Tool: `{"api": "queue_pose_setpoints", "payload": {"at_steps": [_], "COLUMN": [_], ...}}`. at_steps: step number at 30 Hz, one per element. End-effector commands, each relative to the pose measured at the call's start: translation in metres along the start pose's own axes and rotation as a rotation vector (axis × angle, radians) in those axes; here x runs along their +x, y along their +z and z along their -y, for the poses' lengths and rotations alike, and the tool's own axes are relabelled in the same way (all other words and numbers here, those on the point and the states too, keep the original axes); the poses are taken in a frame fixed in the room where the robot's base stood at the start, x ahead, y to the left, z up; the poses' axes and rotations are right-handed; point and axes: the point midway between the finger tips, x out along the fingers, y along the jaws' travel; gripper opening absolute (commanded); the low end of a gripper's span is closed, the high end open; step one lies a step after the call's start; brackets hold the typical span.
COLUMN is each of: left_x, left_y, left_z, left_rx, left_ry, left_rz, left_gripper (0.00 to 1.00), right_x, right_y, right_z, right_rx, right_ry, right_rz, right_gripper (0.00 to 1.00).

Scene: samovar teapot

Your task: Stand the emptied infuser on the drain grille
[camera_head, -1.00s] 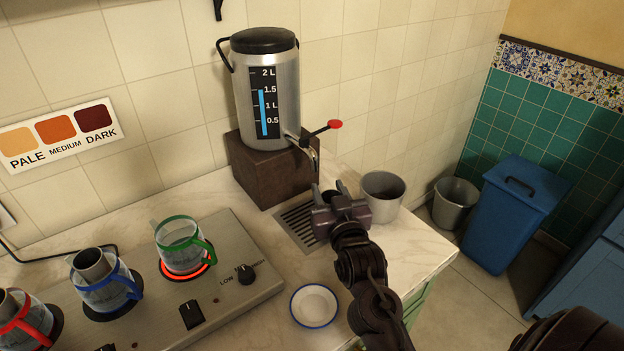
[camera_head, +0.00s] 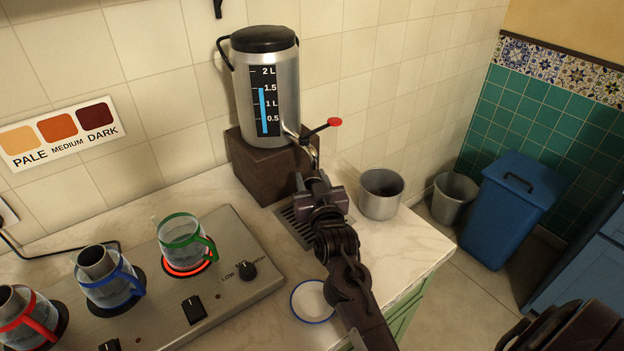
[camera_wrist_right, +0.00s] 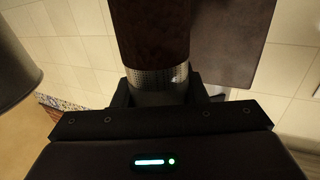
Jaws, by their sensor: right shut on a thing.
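The drain grille (camera_head: 300,228) is a dark slotted plate set in the counter in front of the samovar's wooden block. My right gripper (camera_head: 316,190) is over its back part and under the samovar tap, covering some of it. In the right wrist view, the gripper (camera_wrist_right: 160,98) is shut on the infuser (camera_wrist_right: 160,76), a metal cylinder with a band of small holes. In the head view the gripper hides the infuser, so I cannot tell whether it touches the grille. My left gripper is out of view.
The samovar (camera_head: 268,90) with its red-tipped tap (camera_head: 334,122) stands on a wooden block (camera_head: 265,172). A metal pot (camera_head: 381,196) is right of the grille, and a white saucer (camera_head: 312,301) is in front. A hotplate (camera_head: 240,292) with green, blue and red-handled glasses is left.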

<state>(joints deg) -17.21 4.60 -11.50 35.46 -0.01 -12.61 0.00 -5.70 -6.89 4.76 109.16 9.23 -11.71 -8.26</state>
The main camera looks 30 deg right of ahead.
Motion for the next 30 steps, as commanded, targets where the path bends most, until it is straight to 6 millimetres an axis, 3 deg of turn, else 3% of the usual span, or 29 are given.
{"api": "queue_pose_setpoints", "payload": {"at_steps": [11,12,17,25,30], "left_x": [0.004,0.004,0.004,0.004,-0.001], "left_y": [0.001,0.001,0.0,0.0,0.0], "left_z": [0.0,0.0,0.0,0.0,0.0], "left_rx": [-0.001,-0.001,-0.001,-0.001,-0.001], "left_ry": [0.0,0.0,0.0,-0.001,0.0], "left_rz": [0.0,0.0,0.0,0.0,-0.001], "left_gripper": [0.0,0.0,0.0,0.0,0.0], "right_x": [-0.001,-0.001,-0.001,-0.001,-0.003], "right_y": [0.016,0.017,0.018,0.018,0.005], "right_z": [0.0,0.0,0.0,0.0,0.0], "right_rx": [-0.001,-0.001,0.0,0.001,0.002], "right_ry": [0.0,0.0,0.0,0.0,0.0], "right_rz": [0.012,0.014,0.017,0.018,0.018], "right_gripper": [0.0,0.4,0.61,0.61,0.61]}}
